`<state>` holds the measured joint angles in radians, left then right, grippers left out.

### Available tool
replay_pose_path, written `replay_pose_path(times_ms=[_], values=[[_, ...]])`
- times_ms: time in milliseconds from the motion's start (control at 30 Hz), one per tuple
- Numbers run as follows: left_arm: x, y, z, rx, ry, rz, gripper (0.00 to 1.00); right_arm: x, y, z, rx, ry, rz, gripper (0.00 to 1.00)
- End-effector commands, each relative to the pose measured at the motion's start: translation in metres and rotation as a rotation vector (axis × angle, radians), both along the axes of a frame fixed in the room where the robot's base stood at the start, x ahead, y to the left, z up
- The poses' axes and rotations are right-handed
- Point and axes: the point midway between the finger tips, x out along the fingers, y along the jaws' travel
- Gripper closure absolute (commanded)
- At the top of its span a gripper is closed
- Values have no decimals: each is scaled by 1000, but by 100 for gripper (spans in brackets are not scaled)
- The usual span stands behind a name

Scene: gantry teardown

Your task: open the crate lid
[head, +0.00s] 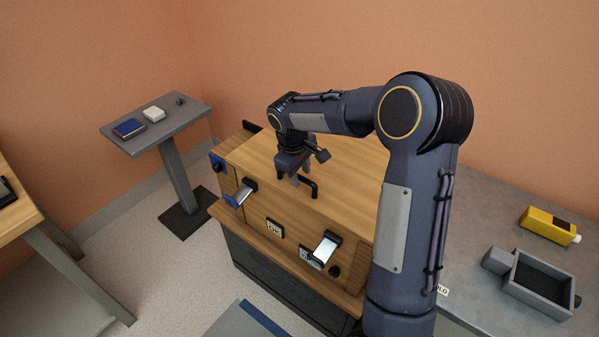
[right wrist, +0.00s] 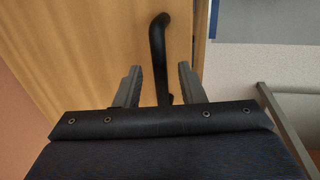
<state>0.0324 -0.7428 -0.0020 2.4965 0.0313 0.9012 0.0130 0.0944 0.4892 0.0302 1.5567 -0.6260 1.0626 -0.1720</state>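The wooden crate (head: 285,232) stands in the middle of the head view, and its flat lid (head: 258,165) lies shut on top. A black bent handle (head: 310,186) rises from the lid near its front edge. My right gripper (head: 294,182) points down over the lid beside the handle. In the right wrist view, the two grey fingers of the gripper (right wrist: 158,84) are apart, with the black handle (right wrist: 158,42) showing between them. I cannot tell whether either finger touches it. My left gripper is in neither view.
Two latch levers, left (head: 240,194) and right (head: 326,248), stick out from the crate's front. A grey bench (head: 477,231) at right holds a yellow device (head: 549,225) and a grey tray (head: 513,292). A small side table (head: 181,118) stands at back left. Floor is clear between.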

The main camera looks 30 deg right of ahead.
Motion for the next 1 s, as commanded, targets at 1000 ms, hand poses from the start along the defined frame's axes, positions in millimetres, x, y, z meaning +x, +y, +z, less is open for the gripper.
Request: replay_pose_path(times_ms=[1000], values=[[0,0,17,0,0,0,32,1,-3,17,29,10,-3,100]])
